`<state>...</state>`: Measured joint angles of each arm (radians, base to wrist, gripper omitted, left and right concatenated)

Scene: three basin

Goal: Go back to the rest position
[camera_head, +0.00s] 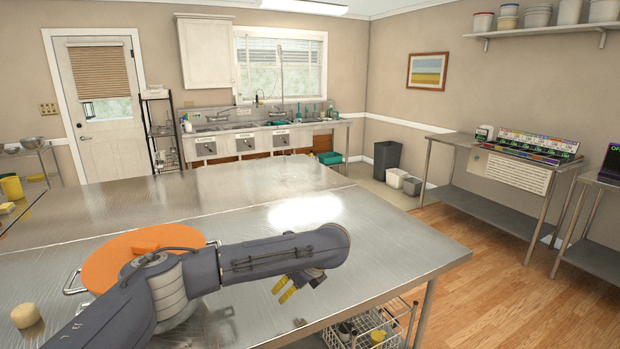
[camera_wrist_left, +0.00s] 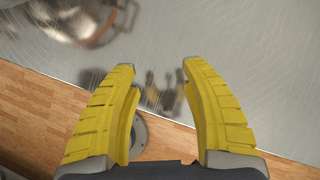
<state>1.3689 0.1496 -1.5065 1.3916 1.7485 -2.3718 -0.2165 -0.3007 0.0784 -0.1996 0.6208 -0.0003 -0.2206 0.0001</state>
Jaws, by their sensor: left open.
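My left arm reaches in from the lower left of the head view, over the steel table (camera_head: 390,235). Its gripper (camera_head: 282,291) hangs near the table's front edge, with yellow fingers. In the left wrist view the fingers of this gripper (camera_wrist_left: 158,66) are spread apart, with nothing between them. Below them are the steel tabletop, its edge and the wood floor. My right gripper is not in view.
A round orange board or lid (camera_head: 105,262) lies left of the gripper, partly hidden by my arm, with metal handles around it. A tan cylinder (camera_head: 25,315) stands at far left. A wire basket (camera_head: 365,330) is below the table edge. The table's right part is clear.

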